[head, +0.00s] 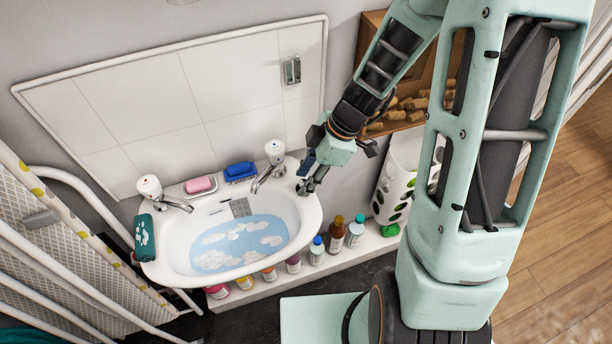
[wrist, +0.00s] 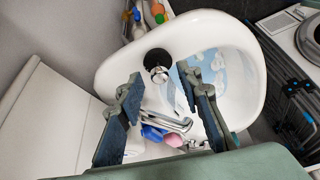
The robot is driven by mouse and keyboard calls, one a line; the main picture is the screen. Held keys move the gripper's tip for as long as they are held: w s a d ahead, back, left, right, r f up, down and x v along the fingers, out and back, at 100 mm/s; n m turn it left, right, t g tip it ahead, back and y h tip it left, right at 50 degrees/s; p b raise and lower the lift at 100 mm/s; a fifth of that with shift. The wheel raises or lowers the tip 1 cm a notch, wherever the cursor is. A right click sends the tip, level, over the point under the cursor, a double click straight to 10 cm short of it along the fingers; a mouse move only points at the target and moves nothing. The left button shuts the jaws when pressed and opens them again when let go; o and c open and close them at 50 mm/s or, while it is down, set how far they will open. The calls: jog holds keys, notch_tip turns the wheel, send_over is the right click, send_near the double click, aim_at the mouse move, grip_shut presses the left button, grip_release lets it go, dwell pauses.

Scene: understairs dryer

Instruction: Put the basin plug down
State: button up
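The basin plug (wrist: 157,62), a black disc with a shiny metal top, shows in the wrist view against the white rim of the basin (wrist: 185,38). My gripper (wrist: 160,76) is open, with one finger on each side of the plug and a visible gap to both. In the head view my gripper (head: 306,187) is low over the right end of the basin (head: 306,222), beside the right tap (head: 268,172). The basin holds blue water with white foam (head: 240,243).
Several bottles (head: 336,234) stand on a ledge below. A wooden box of corks (head: 405,105) is at the back right.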

jog(key=v, duration=1.2)
jog(key=shift+r, duration=0.1)
